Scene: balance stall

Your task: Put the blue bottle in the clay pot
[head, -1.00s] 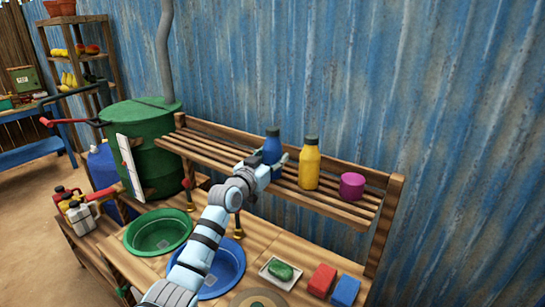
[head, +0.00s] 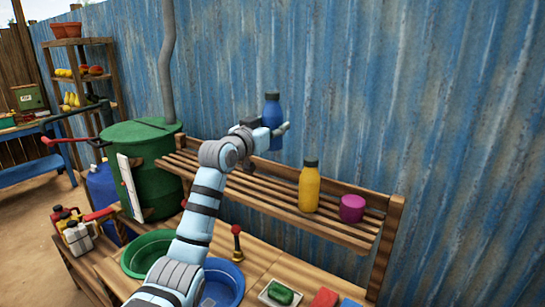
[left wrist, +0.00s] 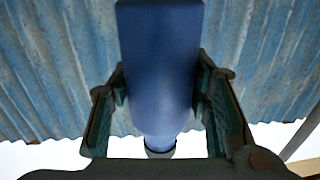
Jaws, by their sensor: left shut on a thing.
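The blue bottle (head: 272,109) has a dark cap and is upright in the air above the wooden shelf. My left gripper (head: 270,130) is shut on it from the side. In the left wrist view, the blue bottle (left wrist: 160,65) fills the space between the two fingers of my left gripper (left wrist: 160,100). Two terracotta-coloured pots, a left one (head: 57,31) and a right one (head: 73,29), stand on top of the far wooden rack, well away from the gripper; their insides cannot be made out. My right gripper is not in view.
A yellow bottle (head: 309,187) and a magenta cup-like thing (head: 352,208) stand on the slatted shelf (head: 255,196). Green (head: 135,262) and blue (head: 232,277) basins sit on the bench below. A green barrel (head: 150,175) stands left. The shelf's left part is clear.

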